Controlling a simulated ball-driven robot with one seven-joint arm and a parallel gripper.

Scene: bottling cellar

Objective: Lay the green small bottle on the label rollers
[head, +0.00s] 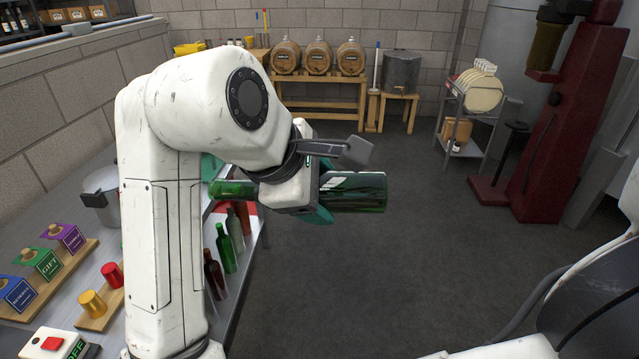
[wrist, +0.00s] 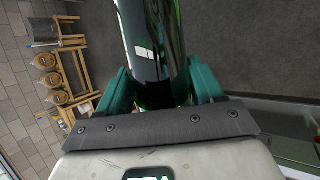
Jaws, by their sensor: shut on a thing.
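My gripper (head: 312,192) is shut on the green small bottle (head: 358,193). The bottle lies about level in the air, its neck pointing left and its body right in the head view. In the wrist view the teal fingers of my gripper (wrist: 163,90) press on both sides of the shiny green bottle (wrist: 150,40), which runs out of the top of the picture. It touches nothing else that I can see. I cannot make out the label rollers in either view; my arm hides part of the bench.
Below my gripper, a grey bench (head: 232,300) bears several standing bottles, among them a green one (head: 226,250) and a brown one (head: 214,277). The floor (head: 380,270) at right is open.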

